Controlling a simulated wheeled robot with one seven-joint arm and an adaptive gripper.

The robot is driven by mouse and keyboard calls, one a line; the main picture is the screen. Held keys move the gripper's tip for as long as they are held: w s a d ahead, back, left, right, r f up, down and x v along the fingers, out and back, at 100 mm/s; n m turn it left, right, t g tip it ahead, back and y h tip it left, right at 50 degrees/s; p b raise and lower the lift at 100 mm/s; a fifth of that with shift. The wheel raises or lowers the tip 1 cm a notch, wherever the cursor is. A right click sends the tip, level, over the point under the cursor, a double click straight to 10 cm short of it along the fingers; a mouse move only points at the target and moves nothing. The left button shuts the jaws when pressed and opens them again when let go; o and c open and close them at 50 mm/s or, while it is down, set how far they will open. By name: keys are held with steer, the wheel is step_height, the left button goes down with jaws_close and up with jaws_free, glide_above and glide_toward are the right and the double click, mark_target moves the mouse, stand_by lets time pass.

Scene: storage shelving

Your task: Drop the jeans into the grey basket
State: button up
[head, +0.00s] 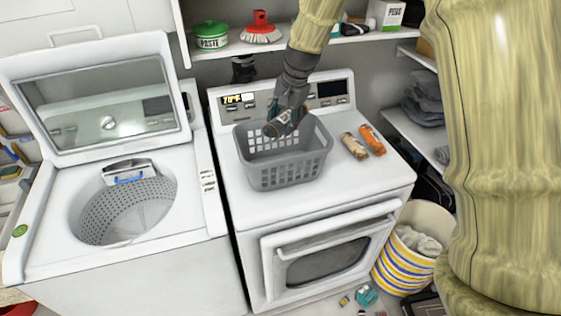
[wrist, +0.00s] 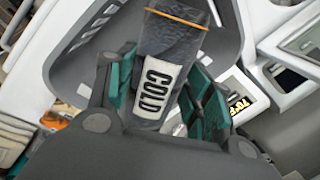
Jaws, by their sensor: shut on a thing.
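The jeans are a dark grey-blue denim roll (head: 277,124) with a white label. In the wrist view the roll (wrist: 168,42) shows an orange band and the word COLD. My gripper (head: 287,113) is shut on it, with teal finger pads on either side of the roll in the wrist view. The grey basket (head: 290,174) stands on the white dryer top. My gripper and the roll are over the basket's opening near its back rim. I cannot tell how far the roll's lower end reaches inside. The basket wall (wrist: 62,75) surrounds the roll in the wrist view.
A tan roll (head: 354,146) and an orange roll (head: 371,140) lie right of the basket. An open washer (head: 125,205) stands to the left. A striped hamper (head: 405,262) stands at lower right.

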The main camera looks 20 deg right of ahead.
steer(key=shift+w+f, duration=0.2)
steer(key=shift+f, duration=0.2)
steer(key=shift+s+r, duration=0.4)
steer(key=shift+s, duration=0.35)
steer(key=o, duration=1.1)
steer(key=shift+w+f, duration=0.15)
steer(key=shift+w, duration=0.05)
steer(key=shift+o, duration=1.3)
steer(key=shift+w+f, duration=0.2)
steer(key=shift+w, duration=0.05)
steer(key=shift+s+r, duration=0.2)
steer(key=shift+s, duration=0.15)
steer(key=shift+w+d+r, duration=0.15)
steer(key=shift+r, duration=0.3)
steer(key=v, duration=1.1)
steer(key=shift+s, duration=0.3)
